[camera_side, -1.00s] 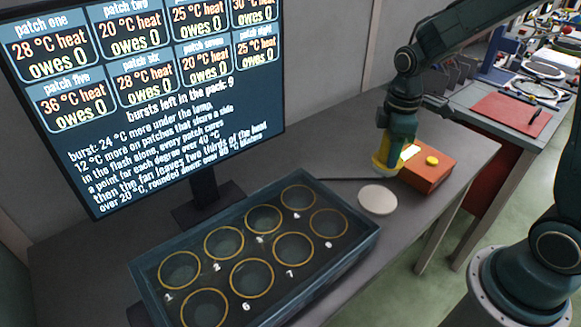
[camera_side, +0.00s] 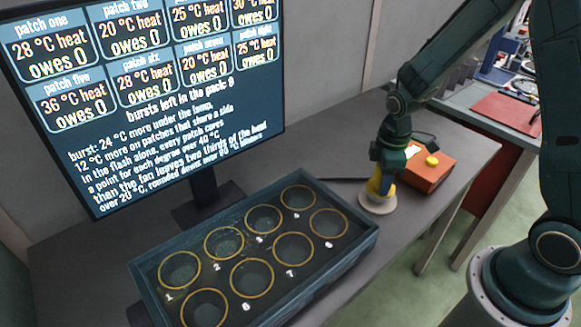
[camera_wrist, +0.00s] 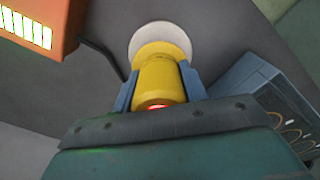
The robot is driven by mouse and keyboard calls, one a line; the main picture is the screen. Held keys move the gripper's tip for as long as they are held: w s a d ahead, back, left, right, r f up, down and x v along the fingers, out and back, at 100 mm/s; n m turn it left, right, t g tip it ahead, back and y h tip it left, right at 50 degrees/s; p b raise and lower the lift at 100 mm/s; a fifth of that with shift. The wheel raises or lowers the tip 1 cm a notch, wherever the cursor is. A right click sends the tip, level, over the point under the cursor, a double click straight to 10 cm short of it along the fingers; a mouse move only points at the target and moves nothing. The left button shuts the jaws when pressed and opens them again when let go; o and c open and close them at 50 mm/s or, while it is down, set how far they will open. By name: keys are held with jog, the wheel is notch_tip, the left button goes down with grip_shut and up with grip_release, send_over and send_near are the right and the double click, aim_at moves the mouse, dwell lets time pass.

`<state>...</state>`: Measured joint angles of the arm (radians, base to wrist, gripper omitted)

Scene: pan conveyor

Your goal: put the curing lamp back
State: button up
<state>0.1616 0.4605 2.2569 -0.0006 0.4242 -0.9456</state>
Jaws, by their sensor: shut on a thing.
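The yellow curing lamp (camera_side: 376,188) is upright between the fingers of my gripper (camera_side: 383,180). In the wrist view the lamp (camera_wrist: 160,76) sits between two blue-grey fingers (camera_wrist: 160,92) that close on its sides, and a small red glow shows at its near end. A round white disc (camera_side: 379,207) lies on the table under the lamp, and its edge also shows in the wrist view (camera_wrist: 160,29). The lamp's lower end is over the disc; I cannot tell whether it touches.
An orange box (camera_side: 430,175) with a yellow button and a lit panel stands just right of the disc. A dark tray (camera_side: 350,247) with several numbered round wells lies to the left. A monitor (camera_side: 150,95) stands behind the tray.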

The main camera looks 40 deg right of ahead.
jog(key=shift+f, duration=0.6)
jog(key=shift+f, duration=0.15)
jog(key=o, duration=1.2)
jog(key=shift+o, duration=0.2)
jog(key=shift+r, duration=0.2)
notch_tip(320, 180, up, 11)
jog(key=shift+r, duration=0.5)
